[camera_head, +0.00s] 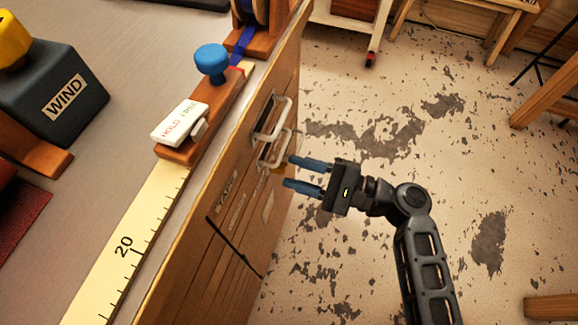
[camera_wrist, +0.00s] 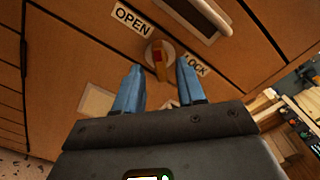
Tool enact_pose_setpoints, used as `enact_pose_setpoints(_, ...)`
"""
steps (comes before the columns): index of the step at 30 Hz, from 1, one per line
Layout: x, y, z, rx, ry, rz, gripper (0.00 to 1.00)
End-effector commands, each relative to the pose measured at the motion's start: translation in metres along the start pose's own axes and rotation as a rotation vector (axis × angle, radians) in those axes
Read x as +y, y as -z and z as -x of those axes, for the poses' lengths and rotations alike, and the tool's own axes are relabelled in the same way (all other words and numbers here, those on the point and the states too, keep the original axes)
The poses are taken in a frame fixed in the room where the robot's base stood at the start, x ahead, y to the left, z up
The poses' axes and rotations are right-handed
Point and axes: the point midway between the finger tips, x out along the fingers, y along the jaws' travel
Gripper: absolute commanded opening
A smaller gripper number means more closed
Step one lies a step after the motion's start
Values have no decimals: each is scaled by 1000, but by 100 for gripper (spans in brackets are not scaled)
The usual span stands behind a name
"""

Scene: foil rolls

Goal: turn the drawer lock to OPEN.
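The drawer lock shows in the wrist view as a round metal plate with a narrow orange-brown knob (camera_wrist: 160,63) carrying a red mark. An OPEN label (camera_wrist: 132,19) sits up and left of it, and a LOCK label (camera_wrist: 195,65) sits to its right. The knob stands roughly upright in the picture; I cannot tell which label it points to. My gripper (camera_head: 290,171) is open in front of the drawer face. In the wrist view its blue fingers (camera_wrist: 159,66) lie one on each side of the knob, with gaps showing. I see no contact.
A drawer handle (camera_wrist: 204,14) is above the lock; two handles show on the cabinet front in the head view, the nearer one (camera_head: 272,150) close to my fingers. On the counter are a HOLD slider block (camera_head: 180,121), a blue knob (camera_head: 211,60) and a WIND box (camera_head: 62,98).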

Motion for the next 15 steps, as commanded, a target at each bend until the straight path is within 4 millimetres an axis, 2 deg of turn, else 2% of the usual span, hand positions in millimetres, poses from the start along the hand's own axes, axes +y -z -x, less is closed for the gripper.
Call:
enact_pose_setpoints(3, -1, 1, 21, 3, 3, 0, 39)
enact_pose_setpoints(7, 0, 1, 39, 2, 1, 0, 39)
enact_pose_setpoints(15, 0, 0, 52, 1, 0, 1, 39)
